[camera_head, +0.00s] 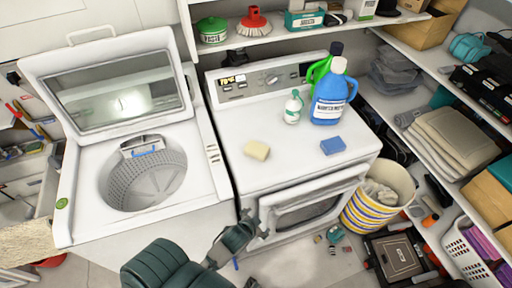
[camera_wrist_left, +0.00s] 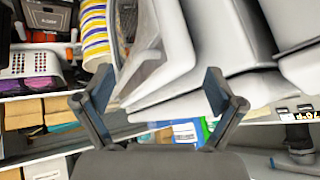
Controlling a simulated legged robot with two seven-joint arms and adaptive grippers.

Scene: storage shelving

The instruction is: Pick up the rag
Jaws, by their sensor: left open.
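I cannot tell for sure which thing is the rag. A pale yellow, soft-edged block (camera_head: 257,150) and a blue block (camera_head: 333,146) lie apart on top of the white dryer (camera_head: 290,185), and either could be a sponge or a folded cloth. Pale crumpled cloth (camera_head: 380,192) shows inside the striped basket. My left gripper (camera_head: 253,223) is in front of the dryer, below its top, near the left end of the tilted front door. In the left wrist view the gripper (camera_wrist_left: 160,98) is open, with nothing between its fingers. My right gripper is out of view.
A green-and-white spray bottle (camera_head: 293,107) and a blue jug (camera_head: 331,98) stand on the dryer's back right. An open-lidded washer (camera_head: 85,210) is on the left. The striped basket (camera_head: 368,215) and shelves (camera_head: 440,130) are on the right.

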